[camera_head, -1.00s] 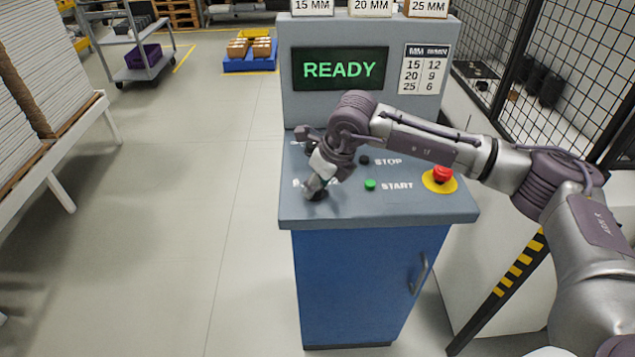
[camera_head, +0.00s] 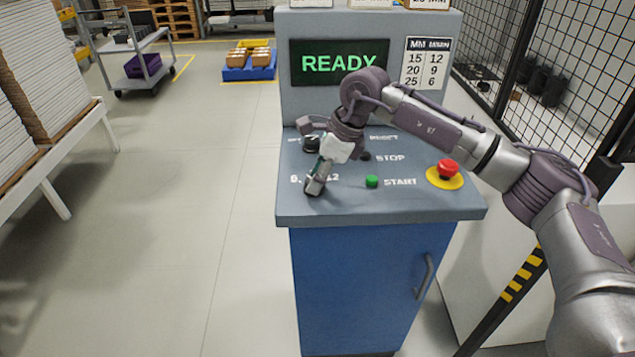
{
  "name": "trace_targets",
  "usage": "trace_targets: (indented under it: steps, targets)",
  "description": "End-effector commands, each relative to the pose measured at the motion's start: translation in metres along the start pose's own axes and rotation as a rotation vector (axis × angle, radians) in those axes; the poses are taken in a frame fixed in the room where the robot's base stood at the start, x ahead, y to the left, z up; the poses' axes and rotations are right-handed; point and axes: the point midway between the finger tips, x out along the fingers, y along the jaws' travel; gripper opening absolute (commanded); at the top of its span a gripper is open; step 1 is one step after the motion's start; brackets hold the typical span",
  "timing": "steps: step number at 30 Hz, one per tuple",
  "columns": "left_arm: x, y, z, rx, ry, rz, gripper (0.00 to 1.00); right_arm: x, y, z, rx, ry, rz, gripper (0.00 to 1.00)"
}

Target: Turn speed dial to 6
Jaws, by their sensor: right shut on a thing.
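The blue-grey machine's sloping control panel (camera_head: 420,205) faces me. My right gripper (camera_head: 315,187) reaches down to the panel's left front part and is shut on a small knob there, which I take to be the speed dial. The fingers hide the dial, so its pointer cannot be read. A partly covered number (camera_head: 295,180) shows left of the fingers, and a "12" (camera_head: 333,177) shows right of them. A dark round knob (camera_head: 310,144) sits farther back on the panel, partly behind my gripper. My left gripper is not in view.
A green START button (camera_head: 372,182), a dark STOP button (camera_head: 365,156) and a red emergency button (camera_head: 447,169) lie right of my gripper. The screen (camera_head: 338,63) reads READY. A chart (camera_head: 427,64) pairs 15, 20, 25 with 12, 9, 6.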

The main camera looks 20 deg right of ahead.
Motion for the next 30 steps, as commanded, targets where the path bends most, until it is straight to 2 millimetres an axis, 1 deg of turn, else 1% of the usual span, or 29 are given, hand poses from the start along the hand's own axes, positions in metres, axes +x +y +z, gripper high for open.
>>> trace_targets:
  steps: [1, 6, 12, 27, 28, 30]
  targets:
    - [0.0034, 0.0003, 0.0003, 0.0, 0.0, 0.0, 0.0, 0.0013, -0.0009, 0.0, -0.026, -0.001, 0.01, 0.04]
    - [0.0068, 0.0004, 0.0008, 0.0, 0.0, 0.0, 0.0, 0.0005, -0.0015, 0.0, -0.106, -0.001, 0.043, 0.04]
    - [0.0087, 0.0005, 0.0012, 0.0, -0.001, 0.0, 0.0, -0.0001, -0.0017, 0.0007, -0.16, -0.001, 0.065, 0.04]
    - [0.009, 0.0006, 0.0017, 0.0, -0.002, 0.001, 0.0, -0.0006, -0.0017, 0.0007, -0.178, 0.0, 0.071, 0.04]
    - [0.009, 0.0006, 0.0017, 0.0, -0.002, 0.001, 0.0, -0.0006, -0.0017, 0.0007, -0.178, 0.0, 0.071, 0.42]
    - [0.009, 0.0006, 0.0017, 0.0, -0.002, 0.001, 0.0, -0.0006, -0.0017, 0.0007, -0.178, 0.0, 0.071, 0.53]
